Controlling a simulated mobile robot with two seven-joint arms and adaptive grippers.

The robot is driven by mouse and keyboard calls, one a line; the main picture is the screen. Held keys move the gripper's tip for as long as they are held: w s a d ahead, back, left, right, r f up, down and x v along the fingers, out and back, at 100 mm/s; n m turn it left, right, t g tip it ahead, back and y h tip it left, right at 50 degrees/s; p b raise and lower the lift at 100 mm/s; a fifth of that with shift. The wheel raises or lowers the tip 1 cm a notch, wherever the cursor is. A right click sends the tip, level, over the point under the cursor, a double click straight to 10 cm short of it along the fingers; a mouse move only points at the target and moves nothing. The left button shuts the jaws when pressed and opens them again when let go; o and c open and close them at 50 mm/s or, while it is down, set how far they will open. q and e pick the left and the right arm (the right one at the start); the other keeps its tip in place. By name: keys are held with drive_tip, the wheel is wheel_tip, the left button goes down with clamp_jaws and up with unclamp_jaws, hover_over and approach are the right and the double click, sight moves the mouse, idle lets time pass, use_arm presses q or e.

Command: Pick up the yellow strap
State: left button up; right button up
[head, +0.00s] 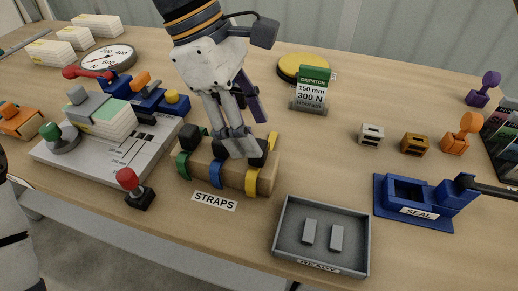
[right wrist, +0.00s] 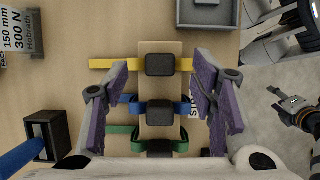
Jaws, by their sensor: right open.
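The yellow strap (head: 252,180) is wrapped around a wooden block (head: 205,178) at its right end, beside the blue strap (head: 216,174) and green strap (head: 182,164). Each strap has a black buckle; the yellow strap's buckle (right wrist: 160,65) shows in the right wrist view. My right gripper (head: 240,150) is open and points down over the block, partly hiding the straps. In the right wrist view its fingers stand apart on either side of the block, with the yellow strap (right wrist: 105,64) near their tips. What seems to be my left gripper (right wrist: 288,105) is at the right edge there.
A grey tray (head: 282,235) with two small plates is at front right, beside the blue seal tool (head: 410,212). A red-knobbed post (head: 130,185) stands left of the block. Table is clear between the block and the small clips.

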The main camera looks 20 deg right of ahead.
sight(265, 146)
drive_tip(key=x, duration=0.4)
drive_tip(key=shift+f, duration=0.3)
clamp_jaws()
